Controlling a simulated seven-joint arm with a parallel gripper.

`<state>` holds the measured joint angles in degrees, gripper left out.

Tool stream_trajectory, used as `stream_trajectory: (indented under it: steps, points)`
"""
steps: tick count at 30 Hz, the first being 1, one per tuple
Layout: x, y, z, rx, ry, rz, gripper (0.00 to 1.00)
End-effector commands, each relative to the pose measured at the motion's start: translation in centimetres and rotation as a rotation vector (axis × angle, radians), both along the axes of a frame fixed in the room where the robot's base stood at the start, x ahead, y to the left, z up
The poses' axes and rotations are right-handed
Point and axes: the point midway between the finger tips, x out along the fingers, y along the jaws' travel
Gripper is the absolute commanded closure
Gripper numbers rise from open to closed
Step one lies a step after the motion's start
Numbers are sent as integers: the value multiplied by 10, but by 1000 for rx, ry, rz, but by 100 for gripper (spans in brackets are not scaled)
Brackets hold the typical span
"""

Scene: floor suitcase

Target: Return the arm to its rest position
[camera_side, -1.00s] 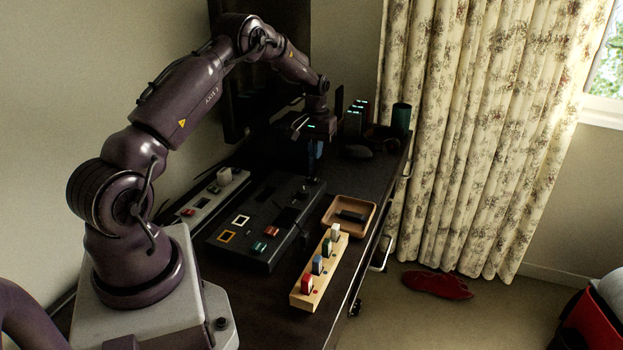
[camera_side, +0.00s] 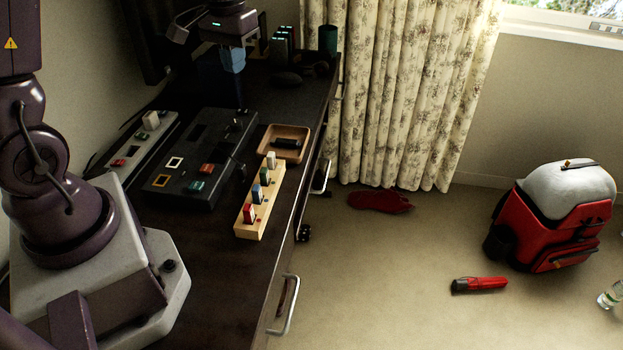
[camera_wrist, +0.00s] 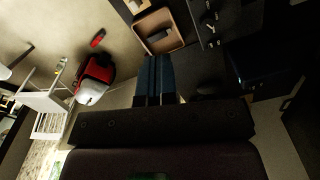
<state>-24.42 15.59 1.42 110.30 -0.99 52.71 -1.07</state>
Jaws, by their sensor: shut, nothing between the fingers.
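In the wrist view the fingers (camera_wrist: 154,75) show side by side, pointing away from the dark gripper body. The gripper is clear of the wooden tray and the block rack. The upper part of my arm is cut off by the top of the side view.
The desk holds a black panel (camera_side: 168,187), a grey strip (camera_side: 130,147), a wooden tray (camera_side: 265,152) and a peg rack (camera_side: 247,230). A dark green cup (camera_side: 328,39) stands at the back. A red backpack (camera_side: 540,225) and red flashlight (camera_side: 487,284) lie on the floor.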

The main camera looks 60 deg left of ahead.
Motion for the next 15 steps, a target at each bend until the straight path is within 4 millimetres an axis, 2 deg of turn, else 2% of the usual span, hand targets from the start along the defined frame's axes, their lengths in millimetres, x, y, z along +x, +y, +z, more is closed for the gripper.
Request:
stream_trajectory:
  steps: [1,6,12,15]
  points:
    - [-11,-19,16,12,-28,-41,100]
    - [-52,-73,51,45,-113,-166,100]
    - [-103,-121,73,83,-238,-311,100]
    - [-122,-137,80,98,-307,-371,100]
